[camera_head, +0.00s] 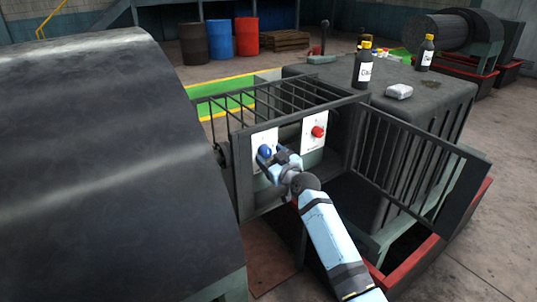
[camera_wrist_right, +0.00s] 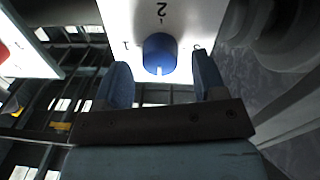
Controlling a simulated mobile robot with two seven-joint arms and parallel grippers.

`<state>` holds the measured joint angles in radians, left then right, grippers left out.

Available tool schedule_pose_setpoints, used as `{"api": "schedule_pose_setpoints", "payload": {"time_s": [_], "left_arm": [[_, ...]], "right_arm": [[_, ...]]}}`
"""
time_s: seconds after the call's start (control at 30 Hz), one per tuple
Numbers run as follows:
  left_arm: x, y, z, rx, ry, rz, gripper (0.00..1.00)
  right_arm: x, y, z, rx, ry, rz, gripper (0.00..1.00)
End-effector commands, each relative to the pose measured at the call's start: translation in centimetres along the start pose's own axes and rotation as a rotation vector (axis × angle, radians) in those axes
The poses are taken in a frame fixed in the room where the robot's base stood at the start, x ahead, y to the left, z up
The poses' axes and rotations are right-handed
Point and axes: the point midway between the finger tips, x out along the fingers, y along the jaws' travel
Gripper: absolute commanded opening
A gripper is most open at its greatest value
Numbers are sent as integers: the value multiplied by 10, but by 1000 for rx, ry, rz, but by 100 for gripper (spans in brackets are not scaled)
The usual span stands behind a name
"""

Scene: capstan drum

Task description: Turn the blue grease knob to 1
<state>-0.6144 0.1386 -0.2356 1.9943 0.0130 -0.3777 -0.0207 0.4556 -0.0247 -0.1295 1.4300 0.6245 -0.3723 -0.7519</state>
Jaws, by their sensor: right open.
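The blue grease knob (camera_head: 265,151) sits on a white panel (camera_head: 266,136) in the caged frame beside the big dark drum. In the right wrist view the blue knob (camera_wrist_right: 160,50) shows a white mark at its lower edge in the picture. A "2" stands above it on the panel, and smaller marks stand to its left and right. My right gripper (camera_head: 276,159) is at the knob in the head view. In the right wrist view its open fingers (camera_wrist_right: 160,72) stand either side of the knob; I cannot tell whether they touch it. My left gripper is not in view.
A red knob (camera_head: 318,131) sits on a second white panel to the right. Dark bars (camera_head: 300,97) surround the panels, and an open barred gate (camera_head: 420,160) stands to the right. The large drum (camera_head: 100,170) fills the left. Bottles (camera_head: 363,68) stand on the dark housing behind.

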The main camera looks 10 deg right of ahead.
Motion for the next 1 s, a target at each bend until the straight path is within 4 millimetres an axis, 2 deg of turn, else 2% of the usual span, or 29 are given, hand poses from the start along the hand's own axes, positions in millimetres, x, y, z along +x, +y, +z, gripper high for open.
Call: {"api": "schedule_pose_setpoints", "payload": {"time_s": [0.17, 0.47, 0.6, 0.67, 0.7, 1.0], "left_arm": [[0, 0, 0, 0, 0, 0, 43], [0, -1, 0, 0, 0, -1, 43], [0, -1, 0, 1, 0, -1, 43], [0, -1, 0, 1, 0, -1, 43], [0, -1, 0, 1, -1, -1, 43], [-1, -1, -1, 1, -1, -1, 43]], "right_arm": [[13, 0, 0, 0, -1, 0, 64], [15, 0, 0, 0, 0, 0, 64], [15, 0, 0, 0, 0, 0, 32], [15, 0, 0, 0, 0, 0, 18], [15, 0, 0, 0, 0, 0, 15], [15, 0, 0, 32, -2, 0, 15]]}}
